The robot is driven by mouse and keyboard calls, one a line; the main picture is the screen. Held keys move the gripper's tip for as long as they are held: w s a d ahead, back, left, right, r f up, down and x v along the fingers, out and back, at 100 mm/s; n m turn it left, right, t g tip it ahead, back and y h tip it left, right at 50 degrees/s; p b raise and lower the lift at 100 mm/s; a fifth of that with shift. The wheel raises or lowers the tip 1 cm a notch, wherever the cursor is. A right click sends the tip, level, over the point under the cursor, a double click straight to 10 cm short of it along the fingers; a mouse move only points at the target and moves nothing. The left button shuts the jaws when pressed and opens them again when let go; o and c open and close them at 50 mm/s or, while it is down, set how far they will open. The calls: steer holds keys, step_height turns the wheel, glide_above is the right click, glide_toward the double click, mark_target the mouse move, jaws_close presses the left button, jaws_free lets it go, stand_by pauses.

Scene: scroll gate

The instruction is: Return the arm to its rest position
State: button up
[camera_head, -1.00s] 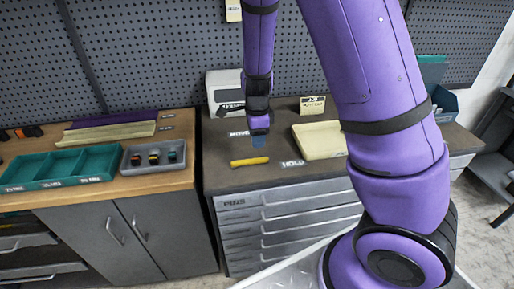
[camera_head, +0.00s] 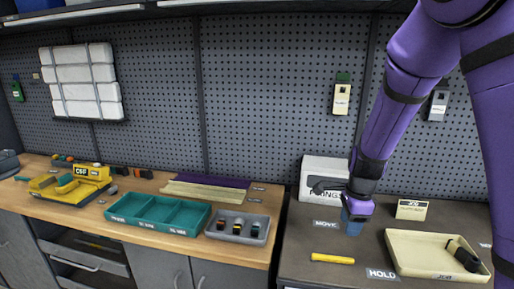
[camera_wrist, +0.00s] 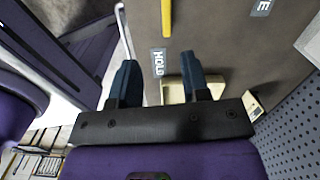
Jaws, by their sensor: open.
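My purple arm comes in from the upper right in the head view. My gripper (camera_head: 354,224) hangs over the dark bench top, in front of a white box (camera_head: 322,178). In the wrist view its two blue fingers (camera_wrist: 161,78) are spread apart with nothing held between them. A yellow stick (camera_head: 332,259) lies on the bench in front of the gripper, apart from it. It also shows in the wrist view (camera_wrist: 166,18).
A cream tray (camera_head: 415,270) with a dark object (camera_head: 463,256) stands right of the gripper. A HOLD label (camera_head: 382,274) lies near the stick. On the wooden bench are a teal tray (camera_head: 158,214) and a grey tray (camera_head: 236,228). A pegboard (camera_head: 260,100) stands behind.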

steer(key=s+d+r+n+t+y, duration=0.1)
steer(key=s+r+n, duration=0.4)
steer(key=r, duration=0.4)
steer(key=s+r+n+t+y, duration=0.1)
steer(key=s+r+n, duration=0.5)
steer(key=r, duration=0.2)
steer(key=s+d+r+n+t+h, duration=0.1)
steer(key=s+r+n, duration=0.2)
steer(key=s, duration=0.3)
steer(key=s+r+n+t+h, duration=0.1)
steer(key=s+r+n+t, duration=0.1)
steer(key=s+r+n, duration=0.2)
steer(key=shift+s+d+r+n+h, duration=0.15)
steer(key=shift+s+d+n+h, duration=0.2)
steer(key=shift+s+n, duration=0.7)
steer(key=shift+s+m, duration=0.2)
steer(key=shift+m, duration=0.05)
